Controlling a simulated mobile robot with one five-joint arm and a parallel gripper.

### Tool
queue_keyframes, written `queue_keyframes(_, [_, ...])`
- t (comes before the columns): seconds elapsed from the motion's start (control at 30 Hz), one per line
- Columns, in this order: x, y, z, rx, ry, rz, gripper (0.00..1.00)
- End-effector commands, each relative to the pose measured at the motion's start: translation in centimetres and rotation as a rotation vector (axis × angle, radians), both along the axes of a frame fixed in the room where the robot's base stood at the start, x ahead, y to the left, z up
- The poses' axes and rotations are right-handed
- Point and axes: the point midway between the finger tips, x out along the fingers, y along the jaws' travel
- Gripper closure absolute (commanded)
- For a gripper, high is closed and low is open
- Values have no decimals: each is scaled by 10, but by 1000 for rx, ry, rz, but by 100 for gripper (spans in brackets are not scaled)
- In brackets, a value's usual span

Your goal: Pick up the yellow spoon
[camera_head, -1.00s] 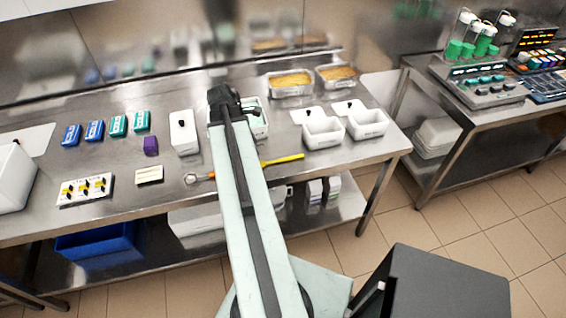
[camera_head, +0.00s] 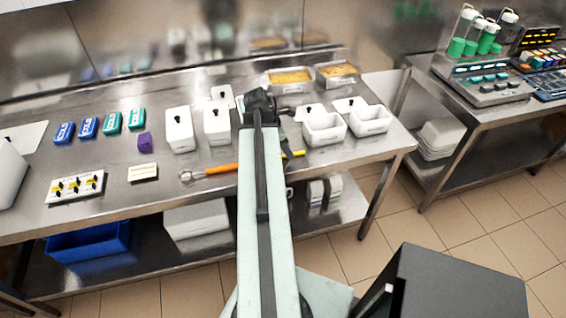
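A yellow piece (camera_head: 294,154), apparently the tip of the yellow spoon's handle, shows just right of my arm, on the steel table near its front edge. The rest of it is hidden behind my arm. An orange-handled tool (camera_head: 218,169) with a metal loop at its left end lies to the left of my arm on the same table. My gripper (camera_head: 268,100) is above the table, beyond the yellow piece and between white tubs. I see it from behind and cannot tell whether its fingers are open.
White lidded tubs (camera_head: 180,130) stand left of my gripper and open white tubs (camera_head: 324,128) stand right of it. Two metal trays of yellow food (camera_head: 288,80) sit behind. Blue and teal boxes (camera_head: 88,127) and a switch panel (camera_head: 76,187) are further left.

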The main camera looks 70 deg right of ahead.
Motion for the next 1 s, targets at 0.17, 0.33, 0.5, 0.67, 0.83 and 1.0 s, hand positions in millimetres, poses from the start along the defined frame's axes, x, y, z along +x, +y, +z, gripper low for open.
queue_keyframes(0.17, [-4, -4, -18, 0, 0, 0, 61])
queue_keyframes(0.33, [-4, -4, -16, 0, 0, 1, 67])
queue_keyframes(0.5, [-3, -4, -16, 0, 0, 2, 100])
queue_keyframes(0.67, [-3, -4, -16, 0, 0, 2, 100])
queue_keyframes(0.83, [-3, -4, -13, 0, 0, 2, 100])
queue_keyframes(1.0, [-3, -4, 7, 0, 0, 2, 100])
